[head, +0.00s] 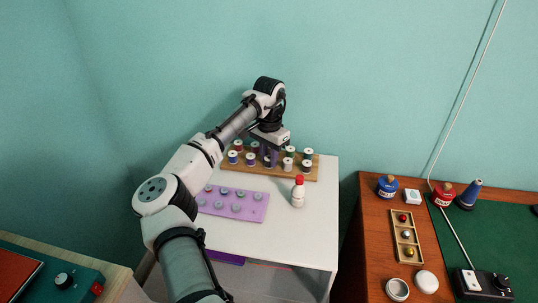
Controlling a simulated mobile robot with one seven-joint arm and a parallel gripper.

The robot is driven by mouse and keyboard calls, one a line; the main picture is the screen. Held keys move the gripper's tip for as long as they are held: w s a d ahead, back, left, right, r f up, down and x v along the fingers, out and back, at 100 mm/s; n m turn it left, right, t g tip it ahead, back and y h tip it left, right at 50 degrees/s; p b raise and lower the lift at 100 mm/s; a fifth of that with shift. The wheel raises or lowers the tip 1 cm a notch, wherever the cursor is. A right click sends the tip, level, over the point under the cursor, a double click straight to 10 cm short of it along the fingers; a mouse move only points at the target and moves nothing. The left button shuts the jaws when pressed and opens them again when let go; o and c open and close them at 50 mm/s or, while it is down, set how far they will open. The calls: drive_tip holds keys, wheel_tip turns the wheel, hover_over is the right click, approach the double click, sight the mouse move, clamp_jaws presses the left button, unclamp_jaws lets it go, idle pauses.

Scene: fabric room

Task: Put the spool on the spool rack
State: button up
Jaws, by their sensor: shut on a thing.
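The spool rack (230,168) is a wooden board on the white table, holding several spools in rows. My gripper (269,155) is over the middle of the rack, pointing down and shut on a spool. The held spool is small and partly hidden by the fingers; its colour is hard to tell, with dark blue or purple showing there. I cannot tell whether it touches the rack. Spools stand on both sides of my gripper, including a white one (287,164) to its right.
A purple tray (258,214) with several grey round pieces lies in front of the rack. A white bottle with a red cap (298,193) stands right of it. The white table's (285,245) front is clear. A brown desk (375,245) with a green mat stands at right.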

idle(0.3)
drive_tip(key=o, duration=1)
wheel_tip(320, 180, up, 14)
drive_tip(key=shift+f+b, duration=0.1)
drive_tip(key=shift+b, duration=0.3)
